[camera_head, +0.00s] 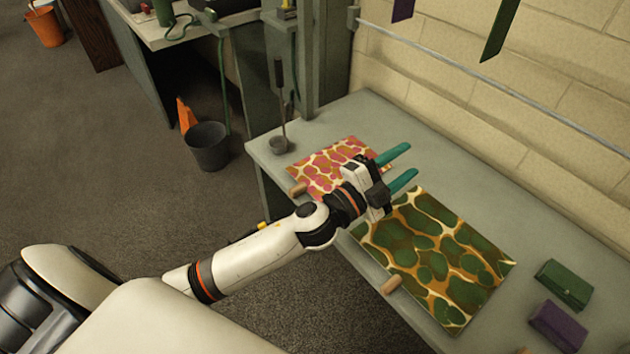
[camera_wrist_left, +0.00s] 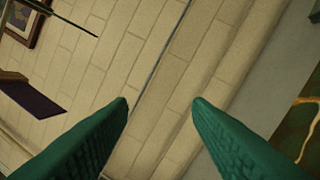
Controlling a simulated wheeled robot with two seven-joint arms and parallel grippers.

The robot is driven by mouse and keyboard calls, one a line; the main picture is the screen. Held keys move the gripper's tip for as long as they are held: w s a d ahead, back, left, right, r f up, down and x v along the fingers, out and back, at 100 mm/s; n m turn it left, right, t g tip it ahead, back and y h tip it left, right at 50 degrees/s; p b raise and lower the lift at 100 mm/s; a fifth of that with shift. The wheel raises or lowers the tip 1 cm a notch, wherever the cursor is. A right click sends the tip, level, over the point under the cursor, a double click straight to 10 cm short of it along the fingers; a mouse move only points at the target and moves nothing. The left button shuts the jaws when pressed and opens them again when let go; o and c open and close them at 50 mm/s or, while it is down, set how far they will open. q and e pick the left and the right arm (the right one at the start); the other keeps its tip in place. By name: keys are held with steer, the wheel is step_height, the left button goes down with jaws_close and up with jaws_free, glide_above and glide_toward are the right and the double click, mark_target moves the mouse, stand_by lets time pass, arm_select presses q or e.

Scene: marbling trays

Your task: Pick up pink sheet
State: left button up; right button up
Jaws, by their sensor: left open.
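The pink sheet (camera_head: 322,169), marbled in pink, orange and cream, lies flat on the grey bench, with its right part hidden behind my left gripper. My left gripper (camera_head: 402,165) is open and empty, its teal fingers pointing right, above the bench between the pink sheet and a green sheet. In the left wrist view the two fingers (camera_wrist_left: 160,105) are spread, with only the block wall between them. The green marbled sheet (camera_head: 435,262) lies nearer on the bench; a corner of it shows in the left wrist view (camera_wrist_left: 300,118). My right gripper is not in view.
The grey bench (camera_head: 400,120) runs along a block wall with a metal rail (camera_head: 480,70). A green folded cloth (camera_head: 564,285) and a purple one (camera_head: 558,327) lie at the right. Small wooden handles (camera_head: 391,286) show at the sheets' near edges.

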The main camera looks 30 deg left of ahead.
arm_select(q)
steer(key=d+r+m+g+h, duration=0.2)
steer(key=d+m+g+h, duration=0.15)
steer(key=m+h, duration=0.35)
steer(key=m+g+y, duration=1.5)
steer(key=y, duration=0.1)
glide_above(297, 187)
step_height(297, 187, down, 9)
steer(key=f, duration=0.5)
steer(key=shift+w+a+f, duration=0.1)
steer(key=shift+a+f, duration=0.2)
steer(key=shift+f, duration=0.05)
steer(key=shift+m, duration=0.3)
steer(key=shift+d+f, duration=0.2)
steer(key=shift+f, duration=1.35)
steer(key=shift+d+f, duration=0.15)
steer(key=shift+f, duration=1.4)
